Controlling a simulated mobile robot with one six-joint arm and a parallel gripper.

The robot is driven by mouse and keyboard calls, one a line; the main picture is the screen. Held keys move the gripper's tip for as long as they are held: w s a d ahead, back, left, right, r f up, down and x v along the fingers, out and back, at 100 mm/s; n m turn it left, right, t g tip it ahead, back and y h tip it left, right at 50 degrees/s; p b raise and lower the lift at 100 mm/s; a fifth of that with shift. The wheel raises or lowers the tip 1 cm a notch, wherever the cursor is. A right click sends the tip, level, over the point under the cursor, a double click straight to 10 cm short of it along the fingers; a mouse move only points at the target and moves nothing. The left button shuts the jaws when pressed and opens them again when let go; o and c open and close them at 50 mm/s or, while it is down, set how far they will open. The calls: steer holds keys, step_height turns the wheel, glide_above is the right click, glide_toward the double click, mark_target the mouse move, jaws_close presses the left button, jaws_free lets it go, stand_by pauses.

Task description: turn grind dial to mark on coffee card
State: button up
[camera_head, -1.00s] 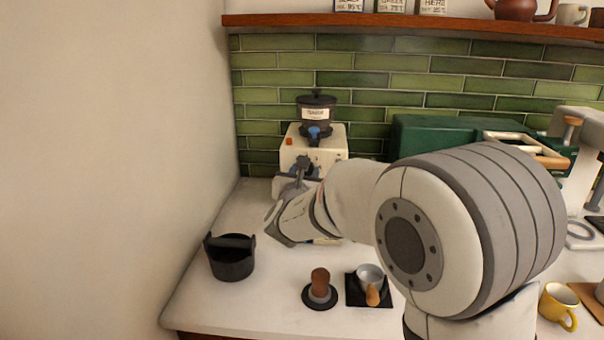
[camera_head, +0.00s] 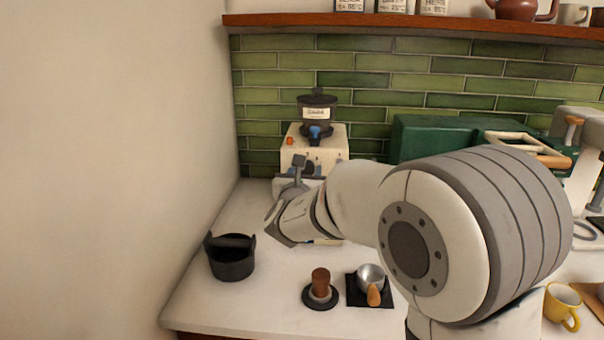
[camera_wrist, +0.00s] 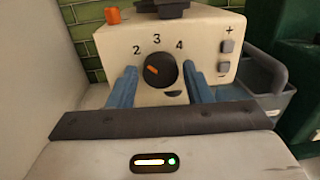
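The grind dial (camera_wrist: 160,71) is a round black knob on the cream front of the grinder (camera_wrist: 112,46) in the wrist view. Its orange mark points up and left, towards the side of the 2. The numbers 2, 3 and 4 are printed above it. My gripper (camera_wrist: 159,76) is open, with one blue finger on each side of the dial; whether they touch it I cannot tell. In the head view the grinder (camera_head: 333,141) stands at the back wall, its front partly hidden by my arm. I cannot make out a coffee card.
A plus button (camera_wrist: 227,46) and a grey container (camera_wrist: 268,88) are right of the dial. In the head view a black knock box (camera_head: 231,262), a tamper (camera_head: 320,290) and a portafilter (camera_head: 371,279) stand in front. A green machine (camera_head: 440,133) is to the right.

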steer(key=shift+o, duration=1.1)
steer(key=s+b, duration=0.1)
steer(key=s, duration=0.6)
steer(key=shift+s+a, duration=0.4)
